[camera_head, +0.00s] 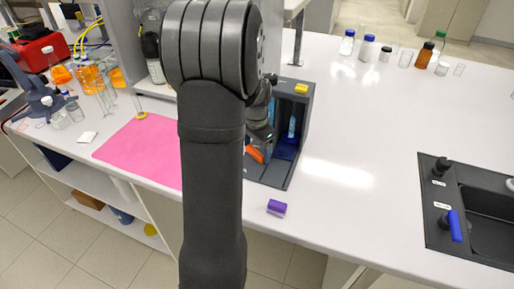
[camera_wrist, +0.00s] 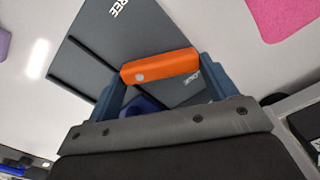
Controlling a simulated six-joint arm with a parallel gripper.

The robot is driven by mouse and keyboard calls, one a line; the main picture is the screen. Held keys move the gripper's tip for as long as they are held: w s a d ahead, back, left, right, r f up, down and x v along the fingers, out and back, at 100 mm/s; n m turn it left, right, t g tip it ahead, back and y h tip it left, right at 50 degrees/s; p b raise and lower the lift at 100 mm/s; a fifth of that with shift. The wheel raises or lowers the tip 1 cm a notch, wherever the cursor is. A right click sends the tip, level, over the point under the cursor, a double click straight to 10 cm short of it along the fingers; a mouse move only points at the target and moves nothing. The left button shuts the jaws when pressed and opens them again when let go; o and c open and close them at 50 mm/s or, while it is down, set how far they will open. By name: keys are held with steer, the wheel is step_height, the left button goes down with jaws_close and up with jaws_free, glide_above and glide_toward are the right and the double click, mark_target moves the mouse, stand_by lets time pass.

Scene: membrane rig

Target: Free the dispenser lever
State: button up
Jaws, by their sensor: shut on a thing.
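The dispenser (camera_head: 302,150) is an open-fronted dark grey box on the white bench, partly hidden by my arm. It also shows in the wrist view as dark grey panels (camera_wrist: 85,65), with white lettering ending in "REE" on one and partly covered lettering beside the lever. The orange lever (camera_wrist: 165,67) lies between my fingertips, and a bit of it (camera_head: 254,154) shows in the head view. My gripper (camera_wrist: 160,80) is shut on the lever, one blue finger at each end. In the head view my gripper (camera_head: 259,138) is at the dispenser's left side.
A purple block (camera_head: 277,208) lies in front of the dispenser and a yellow piece (camera_head: 301,88) sits on its top. A pink mat (camera_head: 140,152) is to the left, a black sink (camera_head: 475,215) to the right. Bottles (camera_head: 368,47) stand at the back; the bench right of the dispenser is clear.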

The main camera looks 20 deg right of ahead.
steer(key=n, duration=0.3)
steer(key=a+n, duration=0.1)
steer(key=n, duration=0.1)
steer(key=shift+s+n, duration=0.1)
steer(key=shift+n, duration=0.3)
steer(key=n, duration=0.5)
steer(key=shift+s+a+n, duration=0.3)
steer(key=shift+s+a, duration=0.1)
steer(key=o, duration=1)
